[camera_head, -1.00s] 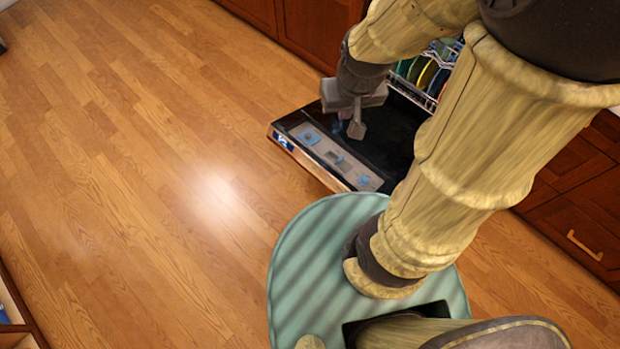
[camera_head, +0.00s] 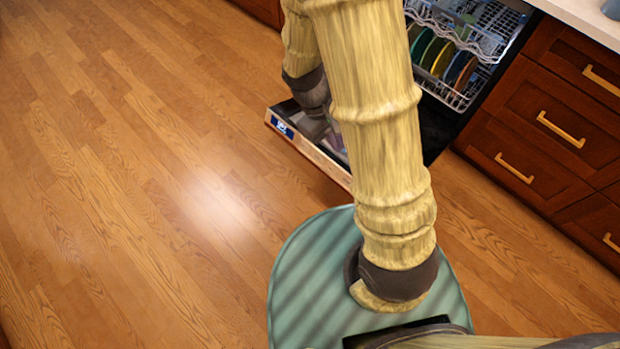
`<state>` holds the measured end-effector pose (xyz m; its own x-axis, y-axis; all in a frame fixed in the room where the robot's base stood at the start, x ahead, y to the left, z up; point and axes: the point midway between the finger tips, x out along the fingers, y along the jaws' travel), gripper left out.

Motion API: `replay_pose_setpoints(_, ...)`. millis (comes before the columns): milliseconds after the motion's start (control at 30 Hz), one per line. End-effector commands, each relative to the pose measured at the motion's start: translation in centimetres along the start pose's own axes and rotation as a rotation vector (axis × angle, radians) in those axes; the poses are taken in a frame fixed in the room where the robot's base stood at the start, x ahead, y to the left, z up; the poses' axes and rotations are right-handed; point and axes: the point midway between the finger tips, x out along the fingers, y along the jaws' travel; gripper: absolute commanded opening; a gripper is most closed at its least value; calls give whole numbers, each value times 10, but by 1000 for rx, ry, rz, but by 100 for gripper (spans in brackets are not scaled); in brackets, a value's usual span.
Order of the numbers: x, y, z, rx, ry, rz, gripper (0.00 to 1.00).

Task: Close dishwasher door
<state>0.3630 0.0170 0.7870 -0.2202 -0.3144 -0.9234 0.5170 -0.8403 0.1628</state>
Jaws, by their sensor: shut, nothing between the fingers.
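The dishwasher door (camera_head: 312,154) is folded down open, low over the floor. Its front edge and blue label show, and much of its inner face is hidden behind my arm. My gripper (camera_head: 316,127) is over the door's outer end, pointing down, partly covered by my arm. It is shut and holds nothing. I cannot tell whether it touches the door. The dishwasher's lower rack (camera_head: 452,88) with several coloured plates shows inside the opening, to the right of my arm.
The upper rack (camera_head: 470,28) is above the plates. Dark red drawers (camera_head: 540,130) with brass handles stand to the right, under a pale counter (camera_head: 585,12). Wood floor (camera_head: 140,180) to the left is wide and clear.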

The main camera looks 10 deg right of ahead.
Motion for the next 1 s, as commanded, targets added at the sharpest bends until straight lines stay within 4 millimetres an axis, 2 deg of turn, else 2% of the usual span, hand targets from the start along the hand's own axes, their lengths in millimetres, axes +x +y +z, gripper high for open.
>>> replay_pose_setpoints(33, 30, -6, -13, -38, -37, 24, 0)
replay_pose_setpoints(300, 115, -15, -53, -218, -232, 173, 0)
replay_pose_setpoints(700, 228, -26, -117, -459, -515, 462, 0)
replay_pose_setpoints(1000, 301, -39, -174, -608, -712, 734, 0)
